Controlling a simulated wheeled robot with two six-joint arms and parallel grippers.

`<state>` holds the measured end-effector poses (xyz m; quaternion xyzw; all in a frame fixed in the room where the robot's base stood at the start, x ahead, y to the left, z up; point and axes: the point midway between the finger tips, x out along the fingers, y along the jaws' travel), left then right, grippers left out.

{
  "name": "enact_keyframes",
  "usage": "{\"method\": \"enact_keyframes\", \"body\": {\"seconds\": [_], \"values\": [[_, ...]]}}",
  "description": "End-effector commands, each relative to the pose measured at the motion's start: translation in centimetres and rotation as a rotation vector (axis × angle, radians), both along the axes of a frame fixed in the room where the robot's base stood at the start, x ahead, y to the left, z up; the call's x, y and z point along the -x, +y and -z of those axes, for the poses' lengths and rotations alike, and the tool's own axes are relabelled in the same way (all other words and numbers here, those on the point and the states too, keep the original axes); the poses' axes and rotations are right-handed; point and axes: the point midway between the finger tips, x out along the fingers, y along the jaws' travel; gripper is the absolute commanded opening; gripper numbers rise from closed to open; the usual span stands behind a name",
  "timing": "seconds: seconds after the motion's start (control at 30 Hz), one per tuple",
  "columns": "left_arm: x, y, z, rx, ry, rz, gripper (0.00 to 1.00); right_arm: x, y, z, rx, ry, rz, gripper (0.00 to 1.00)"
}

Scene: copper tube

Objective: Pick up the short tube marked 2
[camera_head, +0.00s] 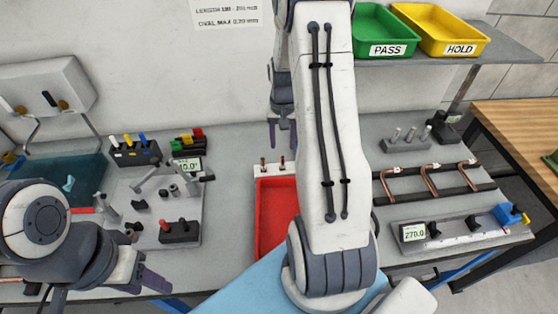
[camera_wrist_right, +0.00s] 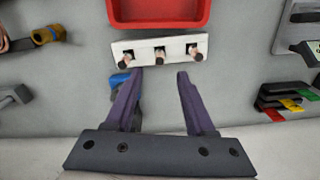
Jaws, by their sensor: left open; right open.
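A white rack (camera_wrist_right: 158,49) holds three short copper tubes upright in a row: a left one (camera_wrist_right: 126,60), a middle one (camera_wrist_right: 160,54) and a right one (camera_wrist_right: 194,52) in the right wrist view. No number marks are readable, so I cannot tell which is 2. In the head view the rack (camera_head: 262,172) is partly hidden by my right arm, with two tubes showing. My right gripper (camera_wrist_right: 160,75) is open and empty, its fingertips pointing toward the rack; it also shows in the head view (camera_head: 282,133). My left gripper (camera_head: 150,278) is open at the lower left.
A red tray (camera_head: 262,215) adjoins the rack. Bent copper tubes (camera_head: 430,180) on black rails and a measuring fixture (camera_head: 460,230) stand right. Gauge fixtures (camera_head: 180,230) stand left. Green PASS (camera_head: 384,28) and yellow HOLD (camera_head: 450,28) bins sit on a shelf behind.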

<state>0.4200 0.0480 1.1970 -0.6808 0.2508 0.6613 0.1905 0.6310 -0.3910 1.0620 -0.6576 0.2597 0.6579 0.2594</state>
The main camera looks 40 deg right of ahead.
Motion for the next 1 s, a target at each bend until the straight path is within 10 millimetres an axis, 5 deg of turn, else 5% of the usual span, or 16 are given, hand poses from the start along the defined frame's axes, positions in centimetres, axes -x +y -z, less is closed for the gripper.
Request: {"method": "enact_keyframes", "body": {"seconds": [0.7, 0.97, 1.0], "values": [[0.0, 0.0, -3.5, 0.0, -0.001, 0.006, 0.5, 0.0, 0.4, 7.4, -0.001, 0.001, -0.005, 0.55], [0.0, 0.0, -3.4, 0.0, -0.001, 0.006, 0.5, -0.1, 0.3, 7.7, 0.0, -0.001, -0.005, 0.55], [0.0, 0.0, -3.4, 0.0, -0.001, 0.006, 0.5, -0.1, 0.3, 7.7, 0.0, -0.001, -0.005, 0.47]]}}
